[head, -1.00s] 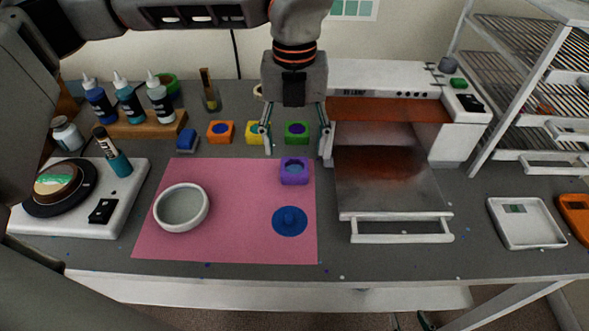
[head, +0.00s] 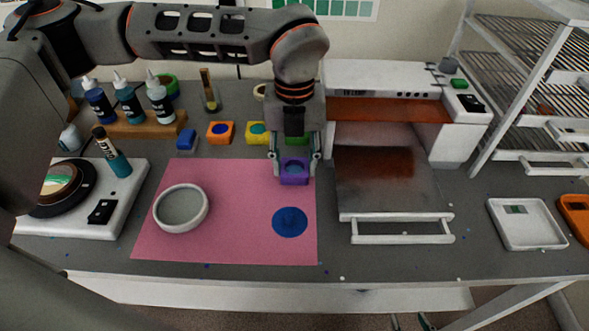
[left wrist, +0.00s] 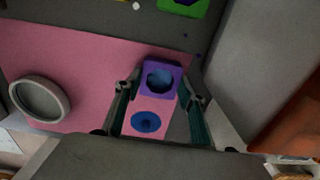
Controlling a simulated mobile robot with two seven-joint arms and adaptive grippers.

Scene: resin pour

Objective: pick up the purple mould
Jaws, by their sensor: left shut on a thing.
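The purple mould (head: 294,172) is a small square block with a round blue-filled hollow, at the upper right of the pink mat (head: 235,240). My left gripper (head: 294,180) is over it, shut on it, with one finger on each side. In the left wrist view the purple mould (left wrist: 161,79) shows between the two fingers (left wrist: 161,100). I cannot tell whether it is clear of the mat.
A blue disc (head: 290,222) lies on the mat in front of the mould, and a white bowl (head: 181,208) stands to the left. Orange (head: 220,132) and yellow (head: 257,133) moulds sit behind; a green one is partly hidden. A metal tray (head: 392,185) is to the right.

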